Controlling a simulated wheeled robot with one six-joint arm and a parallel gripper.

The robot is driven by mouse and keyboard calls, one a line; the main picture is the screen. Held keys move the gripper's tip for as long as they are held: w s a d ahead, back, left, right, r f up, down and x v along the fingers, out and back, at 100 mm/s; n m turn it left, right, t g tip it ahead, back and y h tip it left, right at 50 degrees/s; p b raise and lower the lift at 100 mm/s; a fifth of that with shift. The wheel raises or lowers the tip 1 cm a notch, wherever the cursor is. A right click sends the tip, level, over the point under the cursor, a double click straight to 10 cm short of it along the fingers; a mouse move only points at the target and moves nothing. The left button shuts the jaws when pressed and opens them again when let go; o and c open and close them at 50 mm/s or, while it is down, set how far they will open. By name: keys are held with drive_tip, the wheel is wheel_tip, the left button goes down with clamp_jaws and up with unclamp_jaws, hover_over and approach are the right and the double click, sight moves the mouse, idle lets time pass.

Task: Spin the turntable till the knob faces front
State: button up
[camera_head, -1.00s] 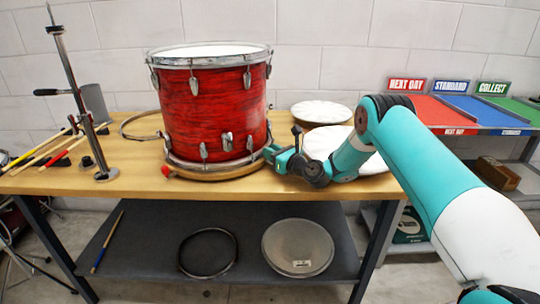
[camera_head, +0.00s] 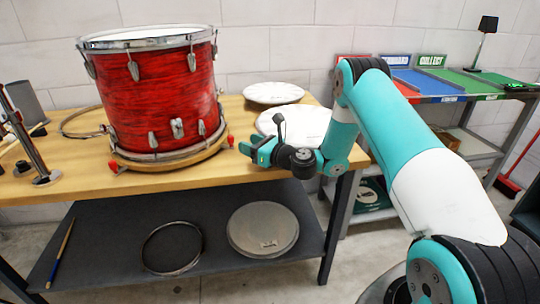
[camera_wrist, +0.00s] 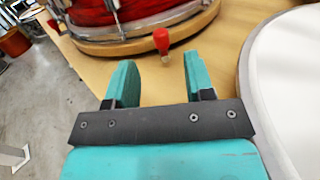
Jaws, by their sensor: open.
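The red drum (camera_head: 160,95) stands upright on a round wooden turntable (camera_head: 170,160) on the bench. A small red knob (camera_head: 230,140) sticks out from the turntable's right side; another red knob (camera_head: 113,166) is at its front left. Metal fittings (camera_head: 178,128) are on the drum's front. My gripper (camera_head: 246,150) is open and empty, just right of the turntable. In the wrist view, the right-hand red knob (camera_wrist: 161,40) lies ahead of my open fingers (camera_wrist: 160,75), lined up with the gap and apart from both. The turntable's far side is hidden.
White round drumheads (camera_head: 300,122) lie on the bench (camera_head: 60,180) right of the drum, close to my gripper. A metal stand (camera_head: 35,150) is at the left. A hoop (camera_head: 172,248) and a round disc (camera_head: 263,230) lie on the lower shelf. Coloured trays (camera_head: 460,82) are beyond.

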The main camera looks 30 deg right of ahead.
drive_tip(key=shift+s+d+f+b, duration=0.25)
drive_tip(key=shift+s+b, duration=0.15)
drive_tip(key=shift+s, duration=0.05)
drive_tip(key=shift+s+d+f+b, duration=0.25)
drive_tip(key=shift+s+b, duration=0.1)
drive_tip(key=shift+s, duration=0.1)
drive_tip(key=shift+s+b, duration=0.15)
drive_tip(key=shift+b, duration=0.6)
drive_tip(key=b+v, duration=0.2)
drive_tip(key=b, duration=0.2)
drive_tip(key=b+v, duration=0.2)
drive_tip(key=shift+s+d+r+b, duration=0.1)
drive_tip(key=shift+s+r+b, duration=0.15)
drive_tip(key=shift+b, duration=0.1)
drive_tip(key=shift+s+d+r, duration=0.1)
drive_tip(key=shift+s+r, duration=0.05)
drive_tip(key=shift+s, duration=0.1)
